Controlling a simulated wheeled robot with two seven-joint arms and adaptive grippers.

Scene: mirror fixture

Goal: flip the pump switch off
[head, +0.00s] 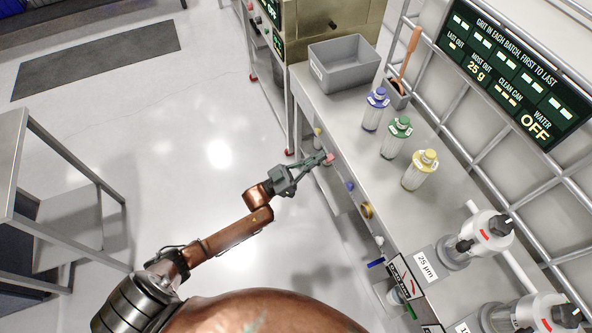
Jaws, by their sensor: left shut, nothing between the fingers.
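My left gripper (318,160) is shut and empty, at the front edge of the long bench (345,118). Its fingertips are beside a small red-pink part (329,159) on the bench front; I cannot tell whether they touch. This part may be the pump switch, but it is too small and too covered by the fingers to tell its position. The wall display (515,75) reads WATER OFF. My right gripper is not in view.
A grey bin (343,64) and blue (374,110), green (396,139) and yellow-capped (419,171) bottles stand on the bench. White filter housings (485,233) are at lower right. Small coloured knobs line the bench front below the gripper. A metal table (50,190) stands left; the floor between is clear.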

